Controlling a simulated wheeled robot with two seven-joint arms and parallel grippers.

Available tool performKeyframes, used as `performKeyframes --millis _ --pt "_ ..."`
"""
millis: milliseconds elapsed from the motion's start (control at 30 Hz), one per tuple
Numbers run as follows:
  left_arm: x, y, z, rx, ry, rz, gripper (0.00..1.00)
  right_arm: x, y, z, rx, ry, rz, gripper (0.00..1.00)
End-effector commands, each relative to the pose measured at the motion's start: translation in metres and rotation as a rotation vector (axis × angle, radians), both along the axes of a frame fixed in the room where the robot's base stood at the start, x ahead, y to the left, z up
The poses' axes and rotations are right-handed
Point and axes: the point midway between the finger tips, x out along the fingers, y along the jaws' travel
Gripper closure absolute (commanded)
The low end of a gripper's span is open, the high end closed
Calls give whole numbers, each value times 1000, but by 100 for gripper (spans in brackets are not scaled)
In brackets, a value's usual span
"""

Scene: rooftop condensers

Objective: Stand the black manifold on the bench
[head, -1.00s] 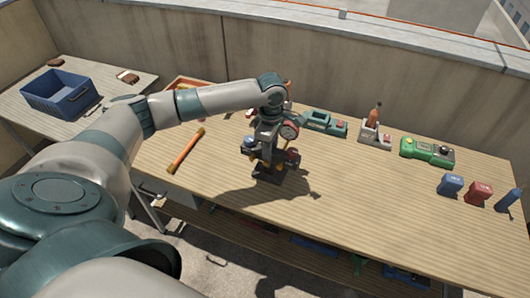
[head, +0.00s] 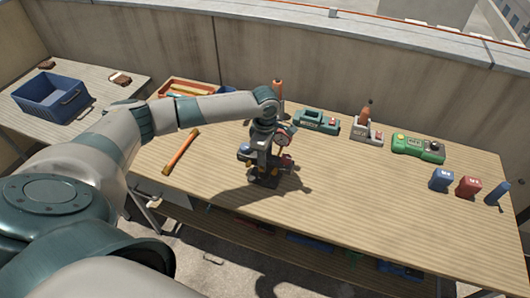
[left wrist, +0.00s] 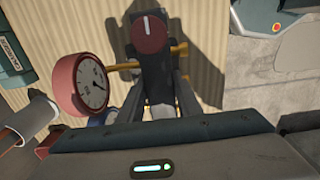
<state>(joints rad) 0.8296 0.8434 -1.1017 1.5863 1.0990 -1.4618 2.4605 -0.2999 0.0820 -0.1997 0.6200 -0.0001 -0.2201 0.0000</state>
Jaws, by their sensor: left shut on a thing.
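The black manifold (head: 264,178) is upright over the middle of the bench (head: 370,210), with a red-rimmed gauge, blue and brass parts. My left gripper (head: 262,150) comes down on it from above and is shut on it. In the left wrist view the manifold's black body (left wrist: 155,75) lies between the fingers of my left gripper (left wrist: 158,100), with a red knob on top and the gauge to its left. I cannot tell whether its base touches the bench. My right gripper is not in view.
An orange-handled tool (head: 181,151) lies to the left. A red tray (head: 187,90), teal device (head: 316,121), grey stand (head: 366,131) and green meter (head: 418,147) line the back. Blue (head: 441,180) and red (head: 467,186) blocks stand right. A blue crate (head: 52,99) sits on the side table. The front right is clear.

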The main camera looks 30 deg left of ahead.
Motion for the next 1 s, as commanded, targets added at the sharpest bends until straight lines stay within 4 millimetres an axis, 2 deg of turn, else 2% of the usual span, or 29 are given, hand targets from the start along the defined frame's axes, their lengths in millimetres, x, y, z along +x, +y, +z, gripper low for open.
performKeyframes --millis 433,467,533,1000 --pt "1 0 -2 -1 -3 0 100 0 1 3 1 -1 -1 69" --pt "0 0 -5 0 0 -1 66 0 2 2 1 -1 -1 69" --pt "0 0 -5 0 0 -1 50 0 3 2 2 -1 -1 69" --pt "0 0 0 -1 -2 -1 50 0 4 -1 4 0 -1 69"
